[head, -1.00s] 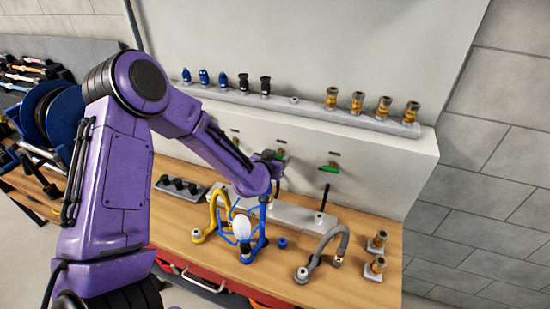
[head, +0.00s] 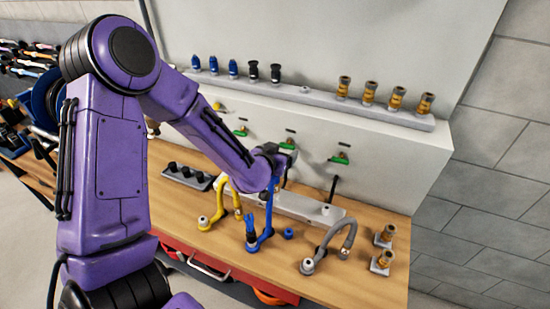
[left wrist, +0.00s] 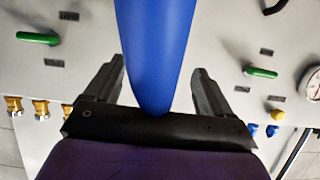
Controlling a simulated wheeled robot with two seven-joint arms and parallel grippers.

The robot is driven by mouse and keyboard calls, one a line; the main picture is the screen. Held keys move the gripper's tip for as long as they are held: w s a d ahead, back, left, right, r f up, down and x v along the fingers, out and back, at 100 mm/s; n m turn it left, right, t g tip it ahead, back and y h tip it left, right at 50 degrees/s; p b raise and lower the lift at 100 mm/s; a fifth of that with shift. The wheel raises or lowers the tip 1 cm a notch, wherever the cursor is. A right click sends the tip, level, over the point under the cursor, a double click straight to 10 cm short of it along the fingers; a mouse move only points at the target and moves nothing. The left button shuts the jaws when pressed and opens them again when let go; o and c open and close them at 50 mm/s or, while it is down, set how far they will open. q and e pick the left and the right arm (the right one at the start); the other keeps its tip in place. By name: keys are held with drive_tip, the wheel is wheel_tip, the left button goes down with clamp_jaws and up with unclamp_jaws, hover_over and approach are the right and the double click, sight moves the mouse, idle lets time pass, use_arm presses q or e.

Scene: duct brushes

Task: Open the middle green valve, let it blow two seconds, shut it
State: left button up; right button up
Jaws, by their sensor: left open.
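Three green valve handles show on the white panel in the head view: left (head: 241,131), middle (head: 288,145) and right (head: 340,159). The middle handle looks roughly level, just above my left gripper (head: 284,166). That gripper is open at the panel; its fingertips are small and partly hidden. In the left wrist view my open jaws (left wrist: 161,90) have a blue tube (left wrist: 155,45) between them in the picture; whether it touches them I cannot tell. Two green handles flank it, one left (left wrist: 38,38) and one right (left wrist: 260,73). The middle handle is hidden there.
Below my gripper stands a blue hose (head: 269,205) with blue strands (head: 250,225) at its end. A yellow hose (head: 223,203) and a grey hose (head: 330,240) flank it. Brass fittings (head: 383,236) stand at the right. A shelf (head: 305,91) holds more fittings above.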

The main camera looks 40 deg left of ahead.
use_arm(q)
drive_tip(key=v, duration=0.6)
drive_tip(key=shift+b, duration=0.35)
drive_tip(key=shift+f, duration=0.1)
